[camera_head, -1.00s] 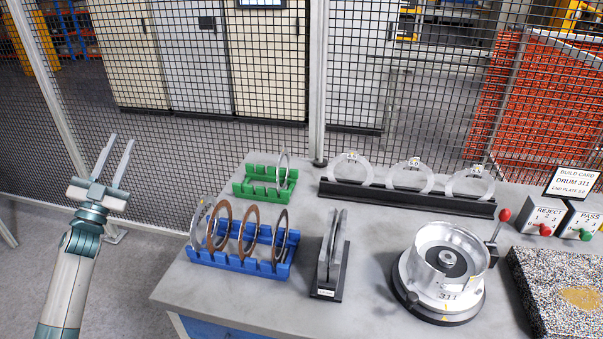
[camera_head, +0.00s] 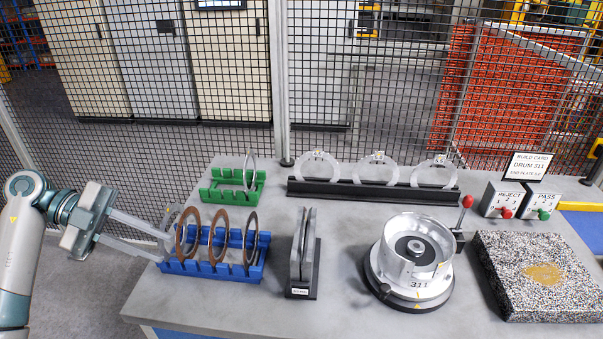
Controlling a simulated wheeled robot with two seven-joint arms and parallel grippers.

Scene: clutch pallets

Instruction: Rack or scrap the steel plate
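A blue rack (camera_head: 215,268) holds several upright rings: a pale steel one (camera_head: 171,219) at its left end, two brown ones (camera_head: 184,250) and a grey steel one (camera_head: 250,240) at the right. My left gripper (camera_head: 168,250) is open, its two fingers pointing right at the rack's left end, near the pale ring. I cannot tell whether they touch it; nothing is clearly held. A green rack (camera_head: 228,196) behind holds one steel ring (camera_head: 250,172). A silver drum (camera_head: 420,262) marked 311 sits on a round black base. My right gripper is out of view.
A black stand with upright grey plates (camera_head: 303,245) stands between the blue rack and drum. Several clear rings stand in a black rail (camera_head: 370,194) behind. REJECT (camera_head: 508,200) and PASS (camera_head: 545,204) boxes, a build card (camera_head: 527,166) and a speckled slab (camera_head: 540,305) are at right.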

